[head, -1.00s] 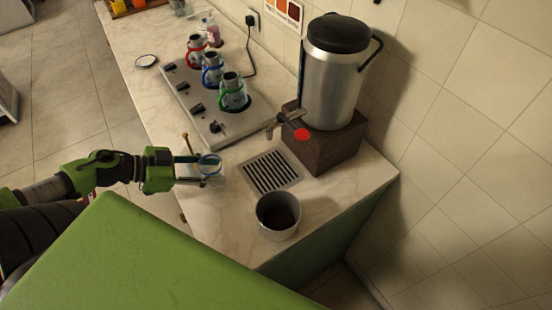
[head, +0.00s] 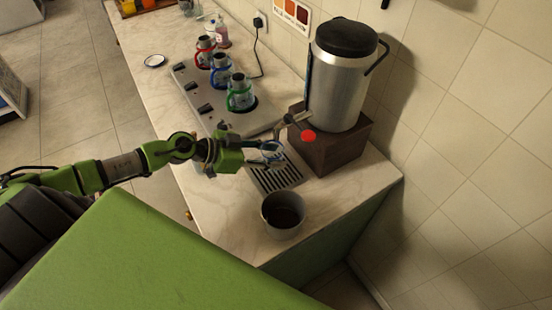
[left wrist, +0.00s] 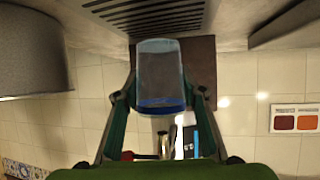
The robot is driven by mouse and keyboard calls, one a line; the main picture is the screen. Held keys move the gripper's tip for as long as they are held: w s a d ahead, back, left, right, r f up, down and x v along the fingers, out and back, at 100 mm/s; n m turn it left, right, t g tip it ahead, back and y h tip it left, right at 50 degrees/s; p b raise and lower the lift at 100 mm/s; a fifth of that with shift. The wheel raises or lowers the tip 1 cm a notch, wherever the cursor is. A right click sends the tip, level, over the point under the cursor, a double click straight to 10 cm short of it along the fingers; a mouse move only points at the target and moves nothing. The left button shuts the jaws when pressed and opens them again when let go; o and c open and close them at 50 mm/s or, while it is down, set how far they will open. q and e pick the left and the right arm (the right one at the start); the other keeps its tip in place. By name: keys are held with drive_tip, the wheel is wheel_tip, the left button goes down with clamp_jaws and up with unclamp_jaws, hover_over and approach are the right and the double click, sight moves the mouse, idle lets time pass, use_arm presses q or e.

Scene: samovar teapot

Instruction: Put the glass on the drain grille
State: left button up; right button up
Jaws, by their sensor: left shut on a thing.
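The clear glass (head: 270,147) has a blue band near one end and is held by my left gripper (head: 268,154). In the left wrist view, the glass (left wrist: 160,78) is between the two green fingers (left wrist: 160,98). In the head view it appears above the far part of the slotted metal drain grille (head: 287,179), close to the samovar's tap (head: 292,121). The near slots of the grille show; the far part is hidden by gripper and glass. The grille also shows at the top of the left wrist view (left wrist: 150,16). My right gripper is out of view.
The steel samovar (head: 338,88) stands on a dark wooden block (head: 330,154) behind the grille. A grey metal pot (head: 284,222) stands just in front of the grille.

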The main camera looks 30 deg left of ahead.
use_arm(q)
drive_tip(key=shift+w+d, duration=0.45)
drive_tip(key=shift+w, duration=0.05)
drive_tip(key=shift+f, duration=1.7)
drive_tip(key=o, duration=1.1)
drive_tip(key=shift+s+f, duration=0.1)
drive_tip(key=shift+o, duration=0.2)
drive_tip(key=b+v, duration=0.1)
drive_tip(key=v, duration=0.9)
drive_tip(key=shift+s, duration=0.1)
drive_tip(key=shift+v, duration=0.95)
